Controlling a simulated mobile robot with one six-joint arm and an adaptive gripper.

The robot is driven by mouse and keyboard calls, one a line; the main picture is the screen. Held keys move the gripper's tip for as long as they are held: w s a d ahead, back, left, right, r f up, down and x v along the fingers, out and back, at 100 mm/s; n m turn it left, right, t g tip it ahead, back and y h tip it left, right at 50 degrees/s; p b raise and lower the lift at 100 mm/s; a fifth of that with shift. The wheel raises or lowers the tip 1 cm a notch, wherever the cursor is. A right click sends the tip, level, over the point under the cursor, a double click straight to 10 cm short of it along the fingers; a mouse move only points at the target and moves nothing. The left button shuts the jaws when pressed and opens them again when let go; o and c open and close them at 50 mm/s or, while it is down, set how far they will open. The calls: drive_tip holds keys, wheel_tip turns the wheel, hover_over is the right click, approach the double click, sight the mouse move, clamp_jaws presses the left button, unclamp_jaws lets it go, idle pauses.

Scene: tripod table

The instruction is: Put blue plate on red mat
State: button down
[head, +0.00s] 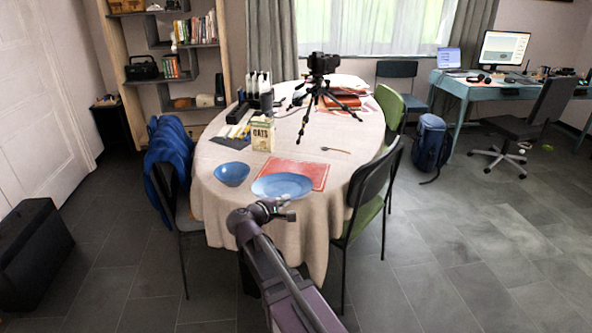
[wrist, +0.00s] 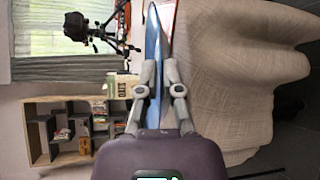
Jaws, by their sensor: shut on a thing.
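The blue plate (head: 283,186) is near the front edge of the table, overlapping the near part of the red mat (head: 302,170) in the head view. My gripper (head: 279,208) is at the plate's near rim. In the wrist view, my gripper's fingers (wrist: 160,78) are shut on the rim of the blue plate (wrist: 152,38), which shows edge-on between them. A strip of the red mat (wrist: 168,14) shows beside it. The plate hides the near part of the mat; I cannot tell whether it touches it.
A blue bowl (head: 232,174) stands just left of the plate. An oats box (head: 262,135) and a fork (head: 336,150) are behind the mat. A camera tripod (head: 321,95) stands farther back. A green chair (head: 370,190) is close on the right, and a jacket-draped chair (head: 167,160) on the left.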

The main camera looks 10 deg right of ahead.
drive_tip(key=shift+w+a, duration=0.1)
drive_tip(key=shift+w, duration=0.25)
drive_tip(key=shift+d, duration=0.2)
